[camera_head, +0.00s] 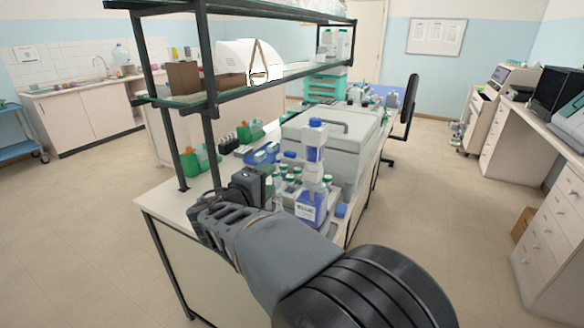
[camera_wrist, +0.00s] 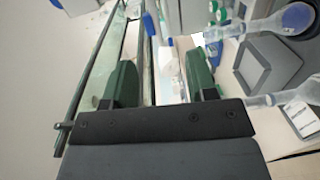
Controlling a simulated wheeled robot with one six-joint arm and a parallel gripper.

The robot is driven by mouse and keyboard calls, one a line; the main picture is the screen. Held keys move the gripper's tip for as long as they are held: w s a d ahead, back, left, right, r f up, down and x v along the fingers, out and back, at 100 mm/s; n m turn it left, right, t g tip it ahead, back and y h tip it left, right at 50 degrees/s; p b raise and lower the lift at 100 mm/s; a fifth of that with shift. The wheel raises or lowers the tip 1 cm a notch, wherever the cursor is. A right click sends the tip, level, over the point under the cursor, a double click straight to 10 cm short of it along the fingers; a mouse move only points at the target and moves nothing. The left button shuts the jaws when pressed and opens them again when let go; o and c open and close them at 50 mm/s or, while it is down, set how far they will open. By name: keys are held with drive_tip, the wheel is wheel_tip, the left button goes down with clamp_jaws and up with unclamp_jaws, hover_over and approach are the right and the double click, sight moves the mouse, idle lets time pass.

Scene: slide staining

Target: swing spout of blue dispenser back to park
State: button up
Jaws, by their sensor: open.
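The blue dispenser is a bottle with a blue label (camera_head: 311,206), standing on the bench with a tall white and blue pump head (camera_head: 315,140) on top. A short blue piece (camera_head: 290,154), which looks like its spout, sticks out to the left of the head. My gripper (camera_head: 268,184) is just left of the bottle, below that piece and apart from it as far as I can tell. In the wrist view my gripper (camera_wrist: 160,80) shows two green-padded fingers wide apart. A small blue tip (camera_wrist: 169,42) shows beyond the gap; I cannot tell whether it is the spout.
Several small bottles with green caps (camera_head: 290,180) crowd the bench behind my gripper. A big grey instrument (camera_head: 330,135) stands behind the dispenser. A dark-framed glass shelf (camera_head: 230,90) rises at the left. The wrist view shows clear vessels, one with a blue cap (camera_wrist: 298,17), close at right.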

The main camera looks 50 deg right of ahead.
sight(289, 158)
drive_tip(key=shift+t+h, duration=0.3)
drive_tip(key=p+x, duration=0.1)
drive_tip(key=x, duration=0.6)
drive_tip(key=p+x, duration=0.1)
drive_tip(key=x, duration=0.6)
drive_tip(key=shift+w+d+r+p, duration=0.1)
drive_tip(key=shift+w+r+p, duration=0.15)
drive_tip(key=shift+w+p, duration=0.05)
clamp_jaws()
